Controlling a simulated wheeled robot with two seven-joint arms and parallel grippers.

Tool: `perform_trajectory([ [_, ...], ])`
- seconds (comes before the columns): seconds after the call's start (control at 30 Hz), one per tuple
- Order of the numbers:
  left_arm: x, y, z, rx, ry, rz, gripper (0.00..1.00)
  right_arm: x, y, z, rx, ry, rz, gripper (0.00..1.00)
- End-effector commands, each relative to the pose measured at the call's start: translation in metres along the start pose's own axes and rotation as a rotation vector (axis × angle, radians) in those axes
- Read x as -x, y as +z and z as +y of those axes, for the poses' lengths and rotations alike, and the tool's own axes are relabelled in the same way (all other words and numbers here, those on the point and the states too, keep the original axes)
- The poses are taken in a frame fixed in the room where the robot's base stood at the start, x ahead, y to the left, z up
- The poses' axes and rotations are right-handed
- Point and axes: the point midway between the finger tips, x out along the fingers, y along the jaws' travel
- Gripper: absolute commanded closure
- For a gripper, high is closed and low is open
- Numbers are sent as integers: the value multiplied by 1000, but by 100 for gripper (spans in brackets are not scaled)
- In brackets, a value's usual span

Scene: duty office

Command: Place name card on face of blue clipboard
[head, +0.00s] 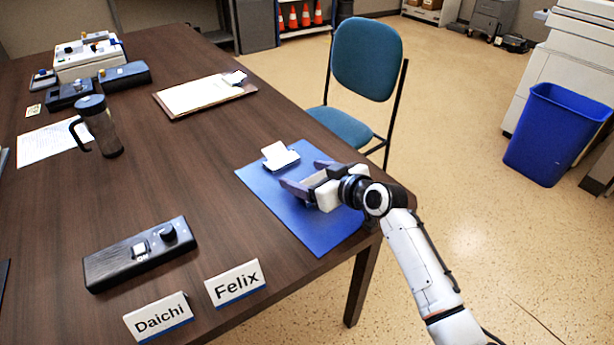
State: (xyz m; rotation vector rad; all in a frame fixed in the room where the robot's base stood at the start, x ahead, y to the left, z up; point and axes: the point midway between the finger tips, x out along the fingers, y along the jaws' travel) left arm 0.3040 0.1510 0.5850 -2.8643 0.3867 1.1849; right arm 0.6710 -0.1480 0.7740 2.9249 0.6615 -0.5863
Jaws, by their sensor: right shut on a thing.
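The blue clipboard (257,184) lies flat near the table's right edge, with its pale metal clip (279,155) at the far end. My right gripper (301,176) is low over the clipboard's right part, its dark fingers spread across a name card (315,179). Only a pale strip of this card shows between the fingers, so I cannot tell whether it touches the clipboard. Two other name cards, marked Felix (235,284) and Daichi (158,318), stand upright at the table's near side. My left gripper is not in view.
A black box with a knob (140,254) lies left of the clipboard. A brown clipboard with paper (205,95), a dark jug (100,127) and several devices sit farther back. A blue chair (367,60) stands by the right edge. Bare table lies left of the blue clipboard.

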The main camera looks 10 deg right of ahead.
Motion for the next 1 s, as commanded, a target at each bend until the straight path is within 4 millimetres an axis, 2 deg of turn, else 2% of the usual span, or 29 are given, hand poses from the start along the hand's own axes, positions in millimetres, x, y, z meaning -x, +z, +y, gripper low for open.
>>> perform_trajectory([
  [0.27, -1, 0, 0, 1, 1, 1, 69, -1, 1, 1, 1, 1, 1, 48],
  [0.3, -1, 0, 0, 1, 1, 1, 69, 0, 0, 1, 1, 1, 2, 22],
  [0.4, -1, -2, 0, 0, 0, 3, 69, 0, 0, 1, 0, 1, 2, 8],
  [0.77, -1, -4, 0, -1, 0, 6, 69, 4, -2, 1, 1, 1, 2, 8],
  [0.87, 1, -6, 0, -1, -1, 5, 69, 15, -2, 2, 2, 3, 2, 8],
  [1.0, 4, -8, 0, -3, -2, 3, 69, 41, -2, 2, 3, 3, 1, 8],
])
